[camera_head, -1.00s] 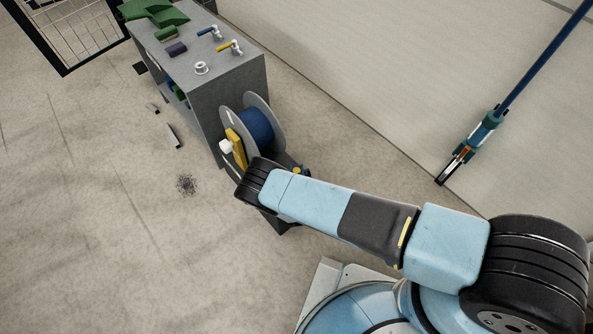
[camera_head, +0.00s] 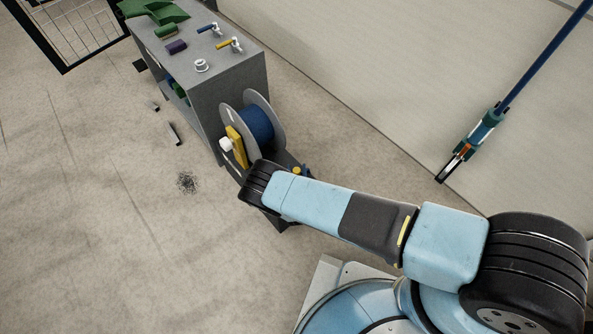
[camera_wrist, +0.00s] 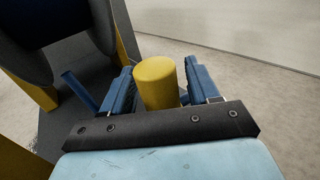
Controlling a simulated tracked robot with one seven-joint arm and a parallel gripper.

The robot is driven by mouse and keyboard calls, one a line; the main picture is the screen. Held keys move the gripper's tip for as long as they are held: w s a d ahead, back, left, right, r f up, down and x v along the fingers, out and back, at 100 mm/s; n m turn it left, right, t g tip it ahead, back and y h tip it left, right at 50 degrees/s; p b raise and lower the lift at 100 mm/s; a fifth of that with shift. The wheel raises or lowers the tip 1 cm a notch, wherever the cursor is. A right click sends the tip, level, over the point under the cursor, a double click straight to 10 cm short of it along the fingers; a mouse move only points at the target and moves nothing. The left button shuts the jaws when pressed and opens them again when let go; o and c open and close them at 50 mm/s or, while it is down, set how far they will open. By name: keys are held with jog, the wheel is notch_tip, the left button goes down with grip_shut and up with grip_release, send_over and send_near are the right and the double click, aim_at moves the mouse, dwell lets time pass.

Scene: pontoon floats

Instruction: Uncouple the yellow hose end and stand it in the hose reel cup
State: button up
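The yellow hose end shows in the wrist view as a stubby yellow cylinder (camera_wrist: 156,82), standing between the two blue fingers of my gripper (camera_wrist: 160,85). The fingers are close on both sides of it; I cannot tell whether both press on it. In the head view its small yellow top (camera_head: 297,170) shows just past my wrist, with a bit of blue finger beside it. Its lower part and any coupling are hidden. The hose reel (camera_head: 256,124), a blue drum between grey discs, stands behind my wrist. I cannot make out the cup for certain.
A blue bar (camera_wrist: 78,90) slants up beside the left finger. A yellow reel support (camera_head: 236,147) and a grey cabinet (camera_head: 240,88) with small fittings on top stand close by.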

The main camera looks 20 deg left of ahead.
jog(key=shift+o, duration=0.7)
jog(key=v, duration=1.3)
jog(key=shift+s, duration=0.4)
jog(key=shift+d, duration=0.1)
